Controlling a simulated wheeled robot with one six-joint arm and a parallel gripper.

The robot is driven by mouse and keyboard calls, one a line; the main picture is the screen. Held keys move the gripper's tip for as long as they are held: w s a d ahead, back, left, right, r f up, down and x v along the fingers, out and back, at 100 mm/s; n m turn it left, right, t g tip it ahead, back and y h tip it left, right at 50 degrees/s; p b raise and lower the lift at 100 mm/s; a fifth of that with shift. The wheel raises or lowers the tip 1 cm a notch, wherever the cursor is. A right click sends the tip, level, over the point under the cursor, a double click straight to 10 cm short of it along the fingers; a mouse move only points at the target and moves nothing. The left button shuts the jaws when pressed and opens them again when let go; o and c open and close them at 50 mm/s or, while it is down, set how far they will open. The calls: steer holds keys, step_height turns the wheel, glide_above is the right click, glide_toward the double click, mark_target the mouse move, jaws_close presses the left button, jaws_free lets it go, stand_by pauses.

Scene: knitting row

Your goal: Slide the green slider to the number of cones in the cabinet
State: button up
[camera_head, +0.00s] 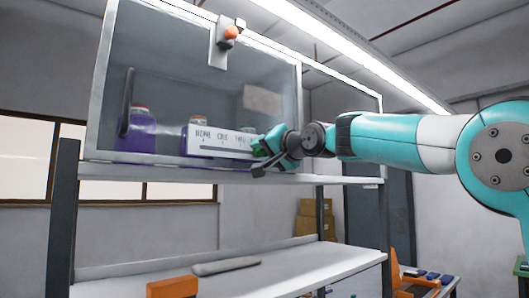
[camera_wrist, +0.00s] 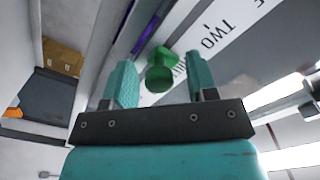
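The cabinet (camera_head: 292,100) has a clear front and stands on a shelf. Behind the front are purple, cone-like things with coloured tops: one at the left (camera_head: 139,135), one near the middle (camera_head: 198,122). A greenish shape (camera_head: 247,120) stands farther right, partly hidden. A white number strip (camera_head: 215,142) runs low across the front; its words are small, and "TWO" reads in the wrist view (camera_wrist: 217,36). The green slider (camera_wrist: 160,76) is a round knob at the strip's edge. My gripper (camera_wrist: 160,80) is open, its fingers either side of the knob; contact is not clear.
An orange knob (camera_head: 231,32) sits on a bracket at the cabinet's top. Below is a white worktop (camera_head: 300,272) with a grey flat piece (camera_head: 225,266) and an orange block (camera_head: 172,287). Cardboard boxes (camera_head: 310,215) stand behind. A dark post (camera_head: 63,220) is at left.

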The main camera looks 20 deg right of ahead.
steer(key=b+v, duration=0.7)
steer(key=v, duration=1)
steer(key=shift+s, duration=0.2)
steer(key=s+a+f+n+g, duration=0.2)
steer(key=a+f+g, duration=0.1)
steer(key=f, duration=0.6)
steer(key=s+a+f+n+g, duration=0.1)
steer(key=s+a+f+g, duration=0.15)
steer(key=f, duration=0.55)
steer(key=s+a+f+n+g, duration=0.1)
steer(key=a+f+n+g, duration=0.15)
steer(key=f, duration=0.65)
steer(key=s+a+f+n+g+h, duration=0.1)
steer(key=s+f+n+g, duration=0.5)
steer(key=s+f, duration=1.3)
steer(key=f+g+h, duration=0.1)
steer(key=g, duration=0.1)
steer(key=shift+a+g+h, duration=0.3)
steer(key=shift+a+h, duration=0.05)
steer(key=shift+h, duration=0.05)
